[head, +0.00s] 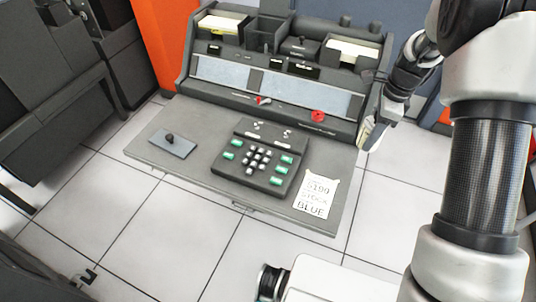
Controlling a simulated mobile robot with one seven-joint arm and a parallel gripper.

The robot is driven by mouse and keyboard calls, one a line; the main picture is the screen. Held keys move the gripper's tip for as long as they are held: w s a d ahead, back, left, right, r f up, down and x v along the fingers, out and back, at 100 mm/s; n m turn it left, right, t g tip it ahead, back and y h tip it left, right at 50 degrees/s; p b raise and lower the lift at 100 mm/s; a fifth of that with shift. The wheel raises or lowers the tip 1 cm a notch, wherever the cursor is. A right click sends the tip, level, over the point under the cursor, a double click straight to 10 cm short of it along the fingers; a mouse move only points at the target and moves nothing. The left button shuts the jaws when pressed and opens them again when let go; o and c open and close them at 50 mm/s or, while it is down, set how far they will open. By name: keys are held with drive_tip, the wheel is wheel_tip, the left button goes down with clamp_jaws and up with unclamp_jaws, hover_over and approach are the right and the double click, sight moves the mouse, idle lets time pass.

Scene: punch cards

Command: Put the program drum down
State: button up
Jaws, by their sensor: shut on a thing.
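My gripper (374,128) is at the right edge of the grey card punch desk (225,125), pointing down beside the machine's right end. It is shut on a small pale, cream-coloured thing (367,134), which I take to be the program drum. The fingers and the wrist hide much of it, so its shape is unclear. It appears to be off the desk top, but I cannot tell its exact height. A flat blue-grey plate (182,147) with a dark knob (169,138) lies on the left of the desk.
A keyboard (258,160) with green keys sits mid-desk, with a handwritten note (316,195) to its right. The machine's upright back (275,80) carries card trays and a red knob (318,116). Bare desk lies between plate and keyboard.

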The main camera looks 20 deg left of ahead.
drive_tip(key=w+a+f+m+b, duration=0.3)
drive_tip(key=a+f+m, duration=0.1)
drive_tip(key=a+m, duration=0.45)
drive_tip(key=shift+t, duration=0.4)
wheel_tip(320, 180, down, 10)
drive_tip(key=shift+w+a+b, duration=0.1)
drive_tip(key=shift+a+b, duration=0.05)
drive_tip(key=shift+b, duration=0.45)
drive_tip(key=shift+r, duration=0.1)
drive_tip(key=o, duration=1.3)
drive_tip(key=shift+f, duration=0.2)
drive_tip(key=shift+r, duration=0.1)
